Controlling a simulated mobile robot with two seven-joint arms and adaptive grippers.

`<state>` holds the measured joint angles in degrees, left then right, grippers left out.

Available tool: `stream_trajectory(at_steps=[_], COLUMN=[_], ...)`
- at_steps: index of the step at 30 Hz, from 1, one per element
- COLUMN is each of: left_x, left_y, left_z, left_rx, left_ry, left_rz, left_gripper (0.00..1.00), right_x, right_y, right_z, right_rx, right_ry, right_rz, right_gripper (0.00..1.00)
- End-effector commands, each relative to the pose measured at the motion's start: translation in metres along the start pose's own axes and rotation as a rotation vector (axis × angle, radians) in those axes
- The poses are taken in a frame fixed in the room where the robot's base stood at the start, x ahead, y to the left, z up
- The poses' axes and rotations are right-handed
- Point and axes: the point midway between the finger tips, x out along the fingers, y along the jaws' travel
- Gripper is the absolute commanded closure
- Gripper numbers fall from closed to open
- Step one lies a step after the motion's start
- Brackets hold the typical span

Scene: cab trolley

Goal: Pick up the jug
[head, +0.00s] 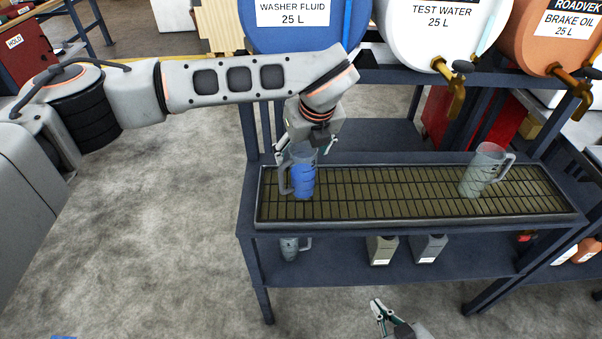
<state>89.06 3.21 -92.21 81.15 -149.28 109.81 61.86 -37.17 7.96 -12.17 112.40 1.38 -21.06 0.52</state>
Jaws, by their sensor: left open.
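A clear jug with blue liquid (303,184) stands upright on the drip grate under the washer fluid drum, its handle to the left. My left gripper (306,150) is open at the top of this jug, pointing down, with its fingers showing to either side of the rim. I cannot tell whether they touch it. A second clear jug (482,172) stands at the right end of the grate, handle to the right. A third jug (290,248) is on the lower shelf, partly hidden by the grate's edge. My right gripper (378,314) is low at the bottom edge, partly cut off.
The grate tray (400,222) sits on a dark metal trolley. Washer fluid (300,35), test water (425,45) and brake oil (530,50) drums lie above, with brass taps (455,95) sticking out. Two small bottles (382,250) stand on the lower shelf. The floor at left is clear.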

Motion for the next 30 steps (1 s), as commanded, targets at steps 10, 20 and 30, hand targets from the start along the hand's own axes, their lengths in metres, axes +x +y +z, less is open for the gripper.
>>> stream_trajectory(at_steps=[10,20,30], left_x=[-0.001,-0.003,-0.037], left_y=[0.0,0.0,-0.001], left_z=[0.0,0.001,0.006], left_rx=[0.0,0.0,0.006], left_ry=[0.0,0.001,0.0], left_rz=[0.0,0.0,-0.002], left_gripper=[0.89,0.89,0.89], right_x=[0.0,0.0,0.003], right_y=[0.0,0.0,-0.001], right_z=[0.0,0.001,0.007], right_rx=[0.0,0.0,0.0], right_ry=[0.0,-0.001,-0.004], right_rz=[0.0,0.0,-0.001], right_gripper=[1.0,1.0,1.0])
